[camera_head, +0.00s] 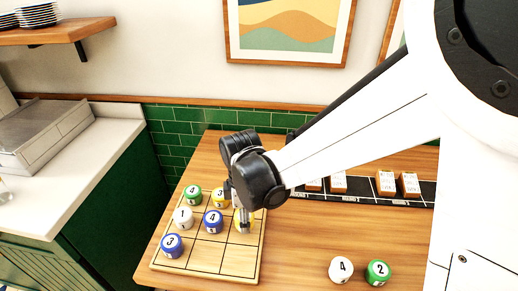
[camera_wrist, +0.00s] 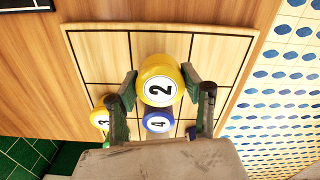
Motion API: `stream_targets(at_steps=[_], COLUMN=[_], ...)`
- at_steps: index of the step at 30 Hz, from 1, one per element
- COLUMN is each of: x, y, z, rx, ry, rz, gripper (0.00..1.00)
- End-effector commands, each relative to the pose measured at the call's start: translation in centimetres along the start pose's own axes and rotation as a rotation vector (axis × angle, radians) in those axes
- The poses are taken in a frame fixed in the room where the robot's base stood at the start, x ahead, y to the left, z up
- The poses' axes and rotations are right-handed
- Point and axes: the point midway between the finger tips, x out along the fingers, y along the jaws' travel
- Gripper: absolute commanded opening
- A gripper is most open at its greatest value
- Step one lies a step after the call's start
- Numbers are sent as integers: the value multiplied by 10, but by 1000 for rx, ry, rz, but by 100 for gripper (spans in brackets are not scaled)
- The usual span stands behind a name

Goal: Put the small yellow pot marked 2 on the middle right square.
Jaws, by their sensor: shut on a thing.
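The yellow pot marked 2 (camera_wrist: 159,80) is between the two fingers of my gripper (camera_wrist: 160,88) in the wrist view, its number facing the camera. In the head view the yellow pot (camera_head: 244,224) is partly hidden behind my gripper (camera_head: 243,213). It is at the middle right square of the wooden grid board (camera_head: 235,261), beside the blue pot marked 4 (camera_head: 213,222). I cannot tell whether it touches the board.
The board also bears a green pot 4 (camera_head: 193,195), yellow pot 3 (camera_head: 219,198), white pot 1 (camera_head: 183,218) and blue pot 3 (camera_head: 172,245). A white pot 4 (camera_head: 341,269) and green pot 2 (camera_head: 377,272) stand on the table to the right. The front middle and front right squares are clear.

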Motion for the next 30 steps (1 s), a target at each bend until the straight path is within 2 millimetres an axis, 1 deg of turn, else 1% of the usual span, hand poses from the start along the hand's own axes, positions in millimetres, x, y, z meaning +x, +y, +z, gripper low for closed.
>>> stream_targets(at_steps=[1, 3, 6, 15, 19, 20, 21, 24, 30], x=[7, 14, 21, 23, 27, 27, 26, 26, 25], y=[1, 1, 0, 0, 0, 0, 0, 0, 0], z=[0, 0, 0, 0, 0, 0, 0, 0, 0], rx=[0, 0, 0, 0, 0, 0, 0, 0, 0], ry=[0, 0, 0, 0, 0, 0, 0, 0, 0], rz=[0, 0, 0, 0, 0, 0, 0, 0, 0], gripper=[12, 12, 12, 12, 12, 44, 49, 62, 62])
